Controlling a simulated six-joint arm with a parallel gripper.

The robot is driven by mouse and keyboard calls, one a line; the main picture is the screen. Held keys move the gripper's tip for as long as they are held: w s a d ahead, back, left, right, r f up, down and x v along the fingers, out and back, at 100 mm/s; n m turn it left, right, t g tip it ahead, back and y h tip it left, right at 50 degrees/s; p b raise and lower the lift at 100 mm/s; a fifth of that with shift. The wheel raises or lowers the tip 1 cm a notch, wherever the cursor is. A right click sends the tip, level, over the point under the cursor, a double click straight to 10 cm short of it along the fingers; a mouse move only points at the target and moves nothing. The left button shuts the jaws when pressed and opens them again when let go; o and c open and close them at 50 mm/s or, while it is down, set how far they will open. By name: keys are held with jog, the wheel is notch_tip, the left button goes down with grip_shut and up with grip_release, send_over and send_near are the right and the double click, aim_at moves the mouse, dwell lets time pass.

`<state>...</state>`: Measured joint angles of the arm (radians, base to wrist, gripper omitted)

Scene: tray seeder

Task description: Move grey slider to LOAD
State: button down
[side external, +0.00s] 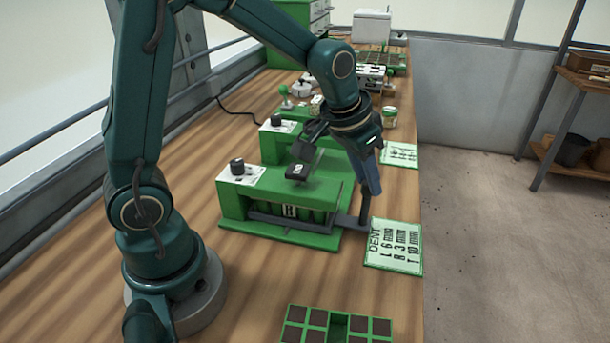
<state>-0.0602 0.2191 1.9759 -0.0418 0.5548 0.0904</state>
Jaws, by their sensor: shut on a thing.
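The green seeder machine (240,205) stands on the bench in the middle of the side external view. A grey slider (348,221) sticks out of its right side, low down, with an upright post at its outer end. My gripper (371,189) points down at that post and is shut on its top. The fingers hide the top of the post. I cannot read a LOAD mark on the machine.
A card marked DENT (394,246) lies to the right of the slider. A green tray with dark cells (337,326) is at the front. A black knob (237,166) tops the machine's left end. A second green machine (272,144) stands behind. The bench's right edge is close.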

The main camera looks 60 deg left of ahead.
jog(key=shift+a, duration=0.1)
jog(key=w+a, duration=0.5)
jog(key=shift+w+a, duration=0.35)
jog(key=shift+w, duration=0.05)
jog(key=c, duration=0.6)
grip_release()
jog(key=shift+c, duration=0.2)
jog(key=shift+v, duration=2.6)
